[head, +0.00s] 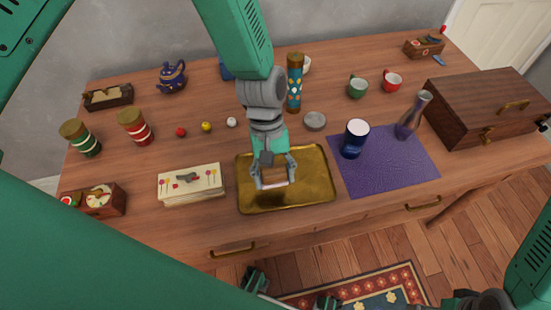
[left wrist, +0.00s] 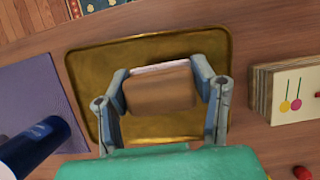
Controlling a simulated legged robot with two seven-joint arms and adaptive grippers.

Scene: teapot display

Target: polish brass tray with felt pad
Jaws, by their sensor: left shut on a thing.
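The brass tray (head: 315,190) lies flat near the front middle of the table, and its rim also shows in the left wrist view (left wrist: 82,78). My left gripper (head: 273,183) is over the left-middle part of the tray, pointing down. Its two fingers are shut on the felt pad, a brown block with a pale edge (left wrist: 160,90). In the head view, the pad is small between the fingertips and partly hidden. I cannot tell whether the pad touches the tray.
A stack of cards (head: 190,185) stands close left of the tray. A purple mat (head: 390,175) lies to its right, with a dark blue cup (head: 354,140) and a vase (head: 412,115). A grey round tin (head: 315,121) and small balls (head: 206,127) are behind.

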